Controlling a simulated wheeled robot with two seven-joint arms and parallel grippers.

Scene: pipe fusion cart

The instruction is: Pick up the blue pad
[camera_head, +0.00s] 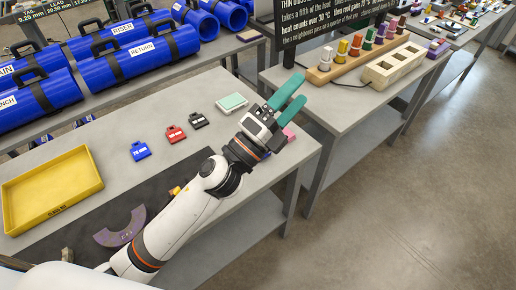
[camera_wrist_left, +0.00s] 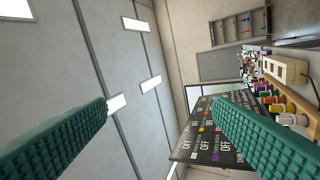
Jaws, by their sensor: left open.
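A pink piece (camera_head: 289,134) is partly hidden beside the gripper. My right gripper is out of view.
A yellow tray (camera_head: 52,190) stands at the table's left. Red (camera_head: 176,134) and black (camera_head: 199,120) labelled pieces lie mid-table. A purple curved piece (camera_head: 120,230) lies on the dark mat. Blue pipes (camera_head: 140,55) fill the rear bench. A dark sign (camera_head: 325,22) stands behind the gripper.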

